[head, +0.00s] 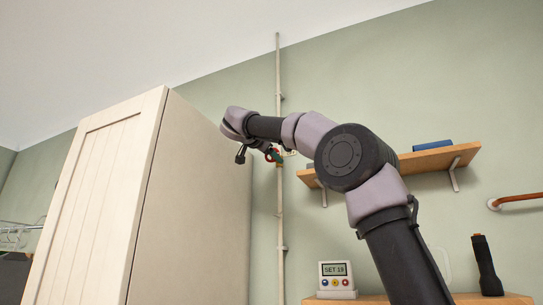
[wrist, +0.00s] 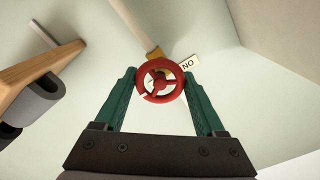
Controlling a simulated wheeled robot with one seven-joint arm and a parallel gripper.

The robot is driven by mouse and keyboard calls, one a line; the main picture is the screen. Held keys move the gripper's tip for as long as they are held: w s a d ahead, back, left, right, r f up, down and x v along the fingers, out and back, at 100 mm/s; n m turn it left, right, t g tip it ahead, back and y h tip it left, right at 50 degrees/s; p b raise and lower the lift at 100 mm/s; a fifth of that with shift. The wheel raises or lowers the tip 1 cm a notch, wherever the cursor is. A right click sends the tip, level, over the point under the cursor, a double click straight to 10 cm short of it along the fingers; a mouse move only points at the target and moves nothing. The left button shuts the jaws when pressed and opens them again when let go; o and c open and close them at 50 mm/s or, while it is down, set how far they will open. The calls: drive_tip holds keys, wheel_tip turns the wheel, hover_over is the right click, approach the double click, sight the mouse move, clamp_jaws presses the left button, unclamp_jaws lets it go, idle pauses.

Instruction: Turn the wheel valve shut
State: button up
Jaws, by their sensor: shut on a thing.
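The wheel valve is a small red spoked wheel. In the wrist view the red wheel (wrist: 160,81) sits between the two green fingers of my gripper (wrist: 160,84), which are shut on its rim from both sides. In the head view a bit of the red wheel (head: 269,155) shows by my gripper (head: 273,155), in front of the vertical pipe (head: 280,220). A brass-coloured valve part (wrist: 155,53) shows behind the wheel. A white tag (wrist: 188,63) beside it reads what looks like "NO" or "ON".
A tall cream cabinet (head: 190,200) stands left of the pipe. A wooden shelf (head: 430,158) with a blue item is on the wall to the right. Below, a "SET 19" device (head: 336,281) and a black torch (head: 486,265) stand on a wooden surface.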

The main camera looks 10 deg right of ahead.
drive_tip(key=shift+f, duration=0.1)
drive_tip(key=o, duration=1.3)
drive_tip(key=shift+o, duration=0.2)
drive_tip(key=v, duration=1)
drive_tip(key=shift+s+a, duration=0.25)
drive_tip(key=shift+s, duration=0.05)
